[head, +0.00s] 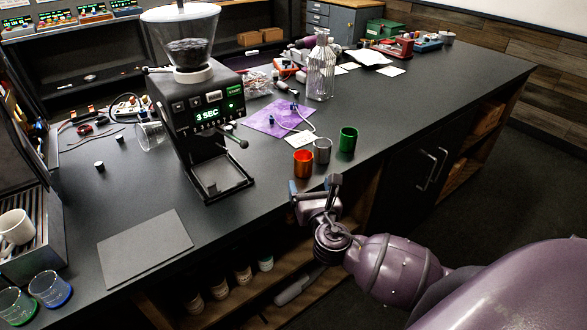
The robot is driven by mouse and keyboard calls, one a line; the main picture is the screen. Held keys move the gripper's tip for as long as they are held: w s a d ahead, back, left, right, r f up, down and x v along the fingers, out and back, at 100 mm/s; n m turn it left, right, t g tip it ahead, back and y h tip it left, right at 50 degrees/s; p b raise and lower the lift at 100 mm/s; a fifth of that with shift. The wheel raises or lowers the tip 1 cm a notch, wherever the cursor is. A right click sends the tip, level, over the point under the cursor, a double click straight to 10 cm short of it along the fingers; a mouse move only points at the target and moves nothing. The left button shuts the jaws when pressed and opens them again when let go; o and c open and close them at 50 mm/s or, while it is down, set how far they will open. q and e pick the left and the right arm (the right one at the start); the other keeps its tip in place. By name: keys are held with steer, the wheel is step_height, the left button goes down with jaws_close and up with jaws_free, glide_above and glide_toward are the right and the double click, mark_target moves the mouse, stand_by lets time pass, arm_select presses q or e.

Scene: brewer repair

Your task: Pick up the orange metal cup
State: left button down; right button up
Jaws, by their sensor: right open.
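An orange metal cup (303,164) stands upright on the dark counter near its front edge. My right gripper (314,186) is at the counter's front edge, just below the orange cup in the picture. It is open and empty, with its fingers apart and no visible contact with the cup. My left gripper does not show.
A coffee grinder (203,125) stands to the left of the cups. A grey mat (145,247) and two glasses (50,288) are at the lower left. The counter right of the green cup is clear.

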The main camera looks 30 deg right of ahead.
mark_target(306, 162)
steer(key=shift+n, duration=0.3)
steer(key=x, duration=0.5)
steer(key=shift+w+d, duration=0.2)
steer(key=shift+d, duration=0.2)
steer(key=shift+w+d+r, duration=0.15)
steer(key=shift+w+d, duration=0.05)
steer(key=shift+w, duration=0.25)
steer(key=shift+x, duration=2.2)
steer(key=shift+s+d+r, duration=0.1)
steer(key=shift+d+r, duration=0.05)
steer(key=shift+c, duration=0.3)
steer(key=c, duration=1)
